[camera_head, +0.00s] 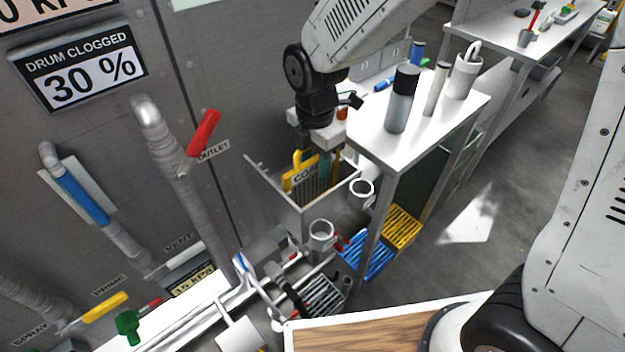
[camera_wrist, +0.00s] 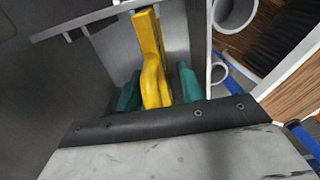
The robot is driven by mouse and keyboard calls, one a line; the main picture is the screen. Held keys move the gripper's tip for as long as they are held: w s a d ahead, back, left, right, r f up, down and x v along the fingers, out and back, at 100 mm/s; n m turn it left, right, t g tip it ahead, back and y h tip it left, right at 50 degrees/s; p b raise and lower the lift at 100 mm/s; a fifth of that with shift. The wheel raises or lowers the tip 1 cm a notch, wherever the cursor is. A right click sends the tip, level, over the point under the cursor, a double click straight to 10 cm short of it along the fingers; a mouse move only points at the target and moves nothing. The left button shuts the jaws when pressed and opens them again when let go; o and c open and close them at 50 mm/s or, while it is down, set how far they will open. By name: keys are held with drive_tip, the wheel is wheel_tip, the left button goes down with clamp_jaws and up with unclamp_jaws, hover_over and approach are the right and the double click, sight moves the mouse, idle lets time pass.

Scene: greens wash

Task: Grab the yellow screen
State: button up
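The yellow screen (camera_head: 299,180) stands upright in an open grey bin (camera_head: 318,211) against the wall. Its label begins "COA"; the rest is hidden. My gripper (camera_head: 318,161) reaches down from above at the bin, partly hidden by my arm. In the wrist view, the yellow screen's handle (camera_wrist: 152,62) rises between the two teal fingers of my gripper (camera_wrist: 158,88). The fingers are apart, one on each side of the handle, and look clear of it. The screen's lower part is hidden in the wrist view.
A white table (camera_head: 440,128) with a dark-topped bottle (camera_head: 400,100) and a white mug (camera_head: 464,76) stands right of the bin. Blue (camera_head: 366,256) and yellow (camera_head: 402,229) slatted pieces lie beneath it. Pipes with a red handle (camera_head: 203,132) line the left wall.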

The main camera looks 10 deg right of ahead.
clamp_jaws()
